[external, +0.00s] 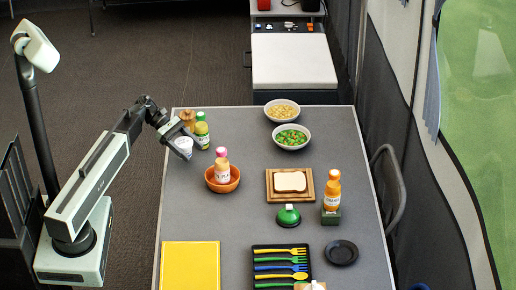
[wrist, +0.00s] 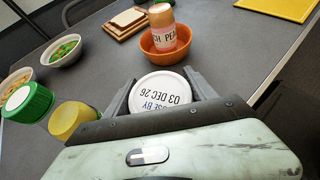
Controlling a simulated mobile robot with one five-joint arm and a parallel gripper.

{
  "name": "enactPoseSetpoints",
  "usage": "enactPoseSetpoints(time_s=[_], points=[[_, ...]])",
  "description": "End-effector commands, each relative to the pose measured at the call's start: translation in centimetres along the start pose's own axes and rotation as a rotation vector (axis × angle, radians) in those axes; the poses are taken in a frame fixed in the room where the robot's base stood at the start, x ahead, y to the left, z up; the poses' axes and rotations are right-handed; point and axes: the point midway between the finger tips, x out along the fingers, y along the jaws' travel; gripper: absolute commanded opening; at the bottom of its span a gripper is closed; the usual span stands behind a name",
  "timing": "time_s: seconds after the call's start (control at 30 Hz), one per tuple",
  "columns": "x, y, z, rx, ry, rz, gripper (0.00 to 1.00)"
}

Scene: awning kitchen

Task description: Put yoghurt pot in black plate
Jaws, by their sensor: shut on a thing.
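The yoghurt pot (wrist: 160,93) has a white lid with a printed date and sits between my fingers in the wrist view. My gripper (external: 178,146) is shut on it at the table's far left edge, beside several bottles. The pot also shows as a small white shape in the external view (external: 183,144). I cannot tell whether it touches the table. The black plate (external: 341,253) lies flat and empty at the near right of the table, far from my gripper. It is not in the wrist view.
An orange bowl (external: 210,183) holding a bottle (external: 222,171) stands near my gripper. A green-capped bottle (external: 202,133) is close by.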

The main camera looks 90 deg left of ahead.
Motion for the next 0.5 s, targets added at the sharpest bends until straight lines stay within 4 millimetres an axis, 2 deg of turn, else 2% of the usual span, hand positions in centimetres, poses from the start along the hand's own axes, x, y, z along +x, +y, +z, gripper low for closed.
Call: enactPoseSetpoints(time_s=[0.03,0.2,0.3,0.5], points=[[-1.1,0.0,2.1,0.000,0.000,0.000,0.19],[-2.7,0.0,5.0,0.000,0.000,0.000,0.19],[-3.1,0.0,5.6,0.000,0.000,0.000,0.19],[-2.9,0.0,5.4,0.000,0.000,0.000,0.19]])
